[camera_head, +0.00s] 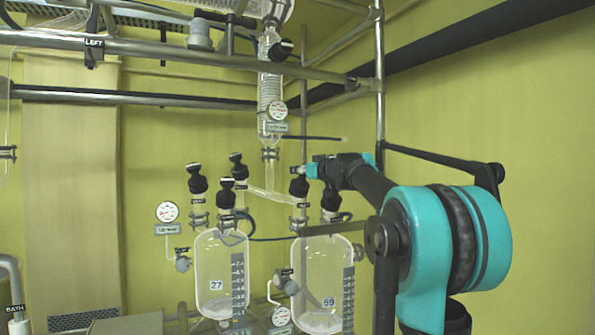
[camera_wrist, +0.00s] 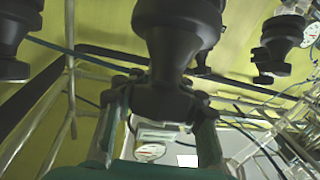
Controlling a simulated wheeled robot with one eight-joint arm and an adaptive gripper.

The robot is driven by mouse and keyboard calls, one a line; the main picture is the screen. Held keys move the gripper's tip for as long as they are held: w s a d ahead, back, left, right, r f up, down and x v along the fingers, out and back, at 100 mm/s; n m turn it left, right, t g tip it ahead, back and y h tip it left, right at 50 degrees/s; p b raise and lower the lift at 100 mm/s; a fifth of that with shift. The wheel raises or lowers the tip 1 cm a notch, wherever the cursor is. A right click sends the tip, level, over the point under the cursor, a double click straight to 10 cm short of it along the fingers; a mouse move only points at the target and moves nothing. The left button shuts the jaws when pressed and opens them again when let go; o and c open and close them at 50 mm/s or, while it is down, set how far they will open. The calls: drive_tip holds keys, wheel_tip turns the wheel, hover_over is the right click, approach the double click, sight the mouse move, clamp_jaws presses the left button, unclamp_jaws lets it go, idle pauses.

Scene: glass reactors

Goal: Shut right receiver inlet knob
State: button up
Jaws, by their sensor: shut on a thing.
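The right receiver inlet knob (camera_head: 299,187) is a black valve knob with a small label, standing above the right glass receiver (camera_head: 322,285), which is marked 59. My gripper (camera_head: 309,171) reaches it from the right and meets it at its top. In the wrist view, a black knob (camera_wrist: 170,60) stands between the two fingers of my gripper (camera_wrist: 160,98), which are shut on its narrow part. The fingers hide part of the knob, and how far it is turned cannot be told.
Another black valve (camera_head: 331,200) stands close to the right, under my arm. The left receiver (camera_head: 220,275) has several black knobs above it. Metal rails (camera_head: 170,47) cross overhead, and a post (camera_head: 380,80) stands right.

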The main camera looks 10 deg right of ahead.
drive_tip(key=shift+m+t+h, duration=0.3)
drive_tip(key=shift+m+h, duration=0.2)
